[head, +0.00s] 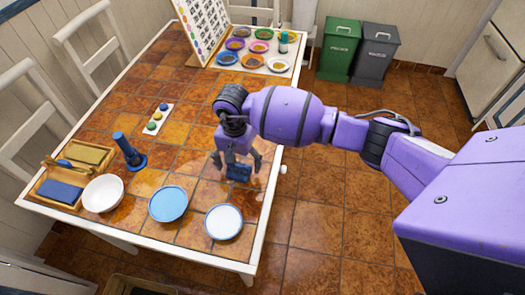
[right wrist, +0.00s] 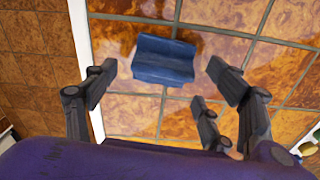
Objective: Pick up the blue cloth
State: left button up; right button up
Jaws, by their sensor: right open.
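The blue cloth (head: 238,173) is a small folded piece lying on the brown tiled table top, close to the table's right edge in the head view. It also shows in the right wrist view (right wrist: 165,62), at the upper middle, with a crease along it. My right gripper (head: 237,161) points down just above the cloth. Its fingers are spread and empty. In the right wrist view the fingertips (right wrist: 160,84) are on either side of the cloth with gaps between. My left gripper is not in view.
A blue plate (head: 168,203), a white-blue plate (head: 223,222) and a white bowl (head: 103,193) stand nearby. A wooden tray (head: 46,189) holds a blue and a yellowish block. A blue upright tool (head: 130,152) stands behind the bowl. Tiles left of the gripper are clear.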

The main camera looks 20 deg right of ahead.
jog(key=shift+w+a+f, duration=0.1)
jog(key=shift+w+f, duration=0.05)
jog(key=shift+f, duration=0.65)
jog(key=shift+c, duration=0.3)
jog(key=c, duration=1)
jog(key=shift+c, duration=0.2)
